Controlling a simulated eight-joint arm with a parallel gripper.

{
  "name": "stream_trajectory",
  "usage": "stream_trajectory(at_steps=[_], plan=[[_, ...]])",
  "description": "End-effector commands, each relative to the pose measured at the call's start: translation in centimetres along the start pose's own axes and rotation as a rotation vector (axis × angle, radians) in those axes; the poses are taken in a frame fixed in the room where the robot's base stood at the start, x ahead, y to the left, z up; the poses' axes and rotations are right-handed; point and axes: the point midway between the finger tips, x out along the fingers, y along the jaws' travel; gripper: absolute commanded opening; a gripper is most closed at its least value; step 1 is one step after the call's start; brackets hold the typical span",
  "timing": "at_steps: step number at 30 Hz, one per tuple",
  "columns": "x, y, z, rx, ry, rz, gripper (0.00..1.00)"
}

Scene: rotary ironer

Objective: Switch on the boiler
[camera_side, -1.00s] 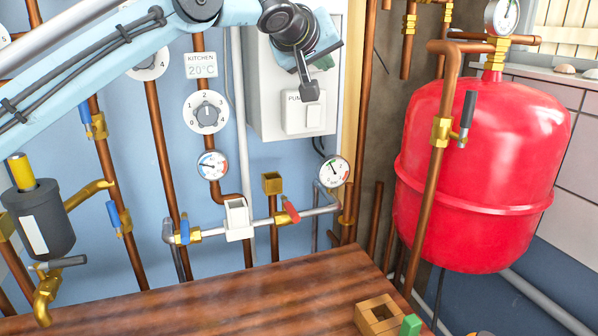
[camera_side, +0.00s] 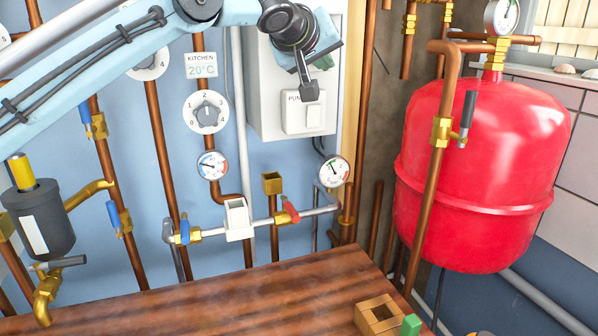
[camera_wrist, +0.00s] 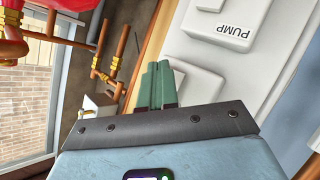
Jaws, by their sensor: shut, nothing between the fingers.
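A pale control box (camera_side: 268,100) hangs on the wall behind my gripper. Its lower switch plate (camera_side: 303,112) is labelled PUMP, the label partly covered by my arm in the side view. The wrist view shows the PUMP plate (camera_wrist: 232,25) upside down at the top. A second white switch plate (camera_wrist: 198,92) lies below it, partly behind my gripper; no label on it can be read. My gripper's green fingers (camera_wrist: 158,84) are shut and empty, at the left edge of this second plate. Whether they touch it I cannot tell. In the side view my gripper (camera_side: 325,62) is mostly hidden by my wrist.
A red tank (camera_side: 480,170) with copper pipes stands right of the box. Dials, gauges and valves line the wall below and left. A wooden worktop (camera_side: 200,305) carries a small wooden frame (camera_side: 372,318) and a green block (camera_side: 411,325) at its right.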

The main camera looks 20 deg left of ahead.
Motion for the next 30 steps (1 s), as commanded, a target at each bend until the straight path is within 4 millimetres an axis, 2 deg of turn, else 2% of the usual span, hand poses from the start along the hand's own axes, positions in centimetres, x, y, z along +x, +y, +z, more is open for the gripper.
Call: stream_trajectory(at_steps=[17, 30], plan=[[-0.9, 0.7, 0.7, 0.001, -0.001, 0.000, 0.00], [-3.6, 2.6, 2.6, 0.002, -0.001, 0.001, 0.00]])
